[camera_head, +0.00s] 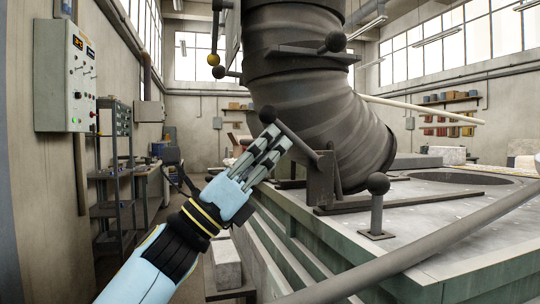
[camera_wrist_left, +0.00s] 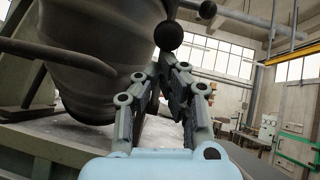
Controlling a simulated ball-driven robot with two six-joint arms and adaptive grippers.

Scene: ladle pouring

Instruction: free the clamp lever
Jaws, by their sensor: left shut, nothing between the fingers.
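A dark clamp lever (camera_head: 293,132) with a round black knob (camera_head: 268,114) slants up and left from a bracket (camera_head: 321,178) on the front of a large ribbed dark duct (camera_head: 310,90). My left gripper (camera_head: 276,137) is shut and empty, its fingertips just below the knob and beside the lever's bar. I cannot tell whether they touch it. In the left wrist view, the left gripper's fingertips (camera_wrist_left: 172,62) meet just below a dark ball knob (camera_wrist_left: 168,35). My right gripper is not in view.
Another ball-ended lever (camera_head: 332,43) crosses the duct higher up. A ball-topped post (camera_head: 378,186) stands on the platform (camera_head: 425,190), and a long grey bar (camera_head: 430,243) crosses the foreground. A control box (camera_head: 65,75) hangs at left. Open air lies left of the gripper.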

